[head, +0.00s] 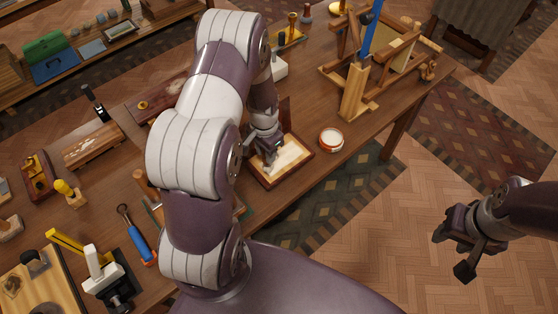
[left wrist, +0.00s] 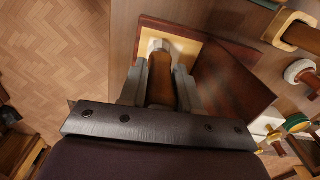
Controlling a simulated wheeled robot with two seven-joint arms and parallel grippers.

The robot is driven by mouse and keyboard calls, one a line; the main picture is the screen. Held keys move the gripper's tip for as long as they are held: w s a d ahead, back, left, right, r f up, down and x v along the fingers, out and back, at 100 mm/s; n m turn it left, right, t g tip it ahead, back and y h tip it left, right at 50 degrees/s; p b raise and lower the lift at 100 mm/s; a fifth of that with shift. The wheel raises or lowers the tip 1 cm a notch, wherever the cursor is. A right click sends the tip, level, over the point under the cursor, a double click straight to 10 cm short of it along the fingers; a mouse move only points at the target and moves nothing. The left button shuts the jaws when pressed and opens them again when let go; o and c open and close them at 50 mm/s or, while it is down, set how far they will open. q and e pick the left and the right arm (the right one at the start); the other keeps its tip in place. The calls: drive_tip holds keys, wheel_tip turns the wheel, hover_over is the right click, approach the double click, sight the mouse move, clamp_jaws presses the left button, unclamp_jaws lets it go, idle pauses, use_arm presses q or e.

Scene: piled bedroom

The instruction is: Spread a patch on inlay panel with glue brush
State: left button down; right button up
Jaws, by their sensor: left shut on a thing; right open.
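The inlay panel (head: 300,158), pale with a dark reddish frame, lies on the workbench in the middle of the head view. It also shows in the left wrist view (left wrist: 208,33). My left gripper (head: 268,160) is over the panel, shut on the glue brush (left wrist: 160,78), which has a brown handle. The brush's pale end (left wrist: 158,45) is over the panel's light face; I cannot tell whether it touches. In the head view the gripper mostly hides the brush. My right gripper (head: 460,247) is open and empty, over the floor at the right.
A small round pot (head: 331,140) with pale contents stands right of the panel. A dark upright board (left wrist: 235,85) stands beside the panel. A wooden frame device (head: 385,60) is at the far end. Several tools, including a blue-handled one (head: 138,241), cover the bench's left part.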

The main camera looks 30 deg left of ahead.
use_arm(q)
wheel_tip(320, 180, up, 5)
drive_tip(key=p, duration=0.4)
drive_tip(key=shift+r, duration=0.15)
drive_tip(key=shift+s, duration=0.1)
drive_tip(key=shift+f, duration=0.2)
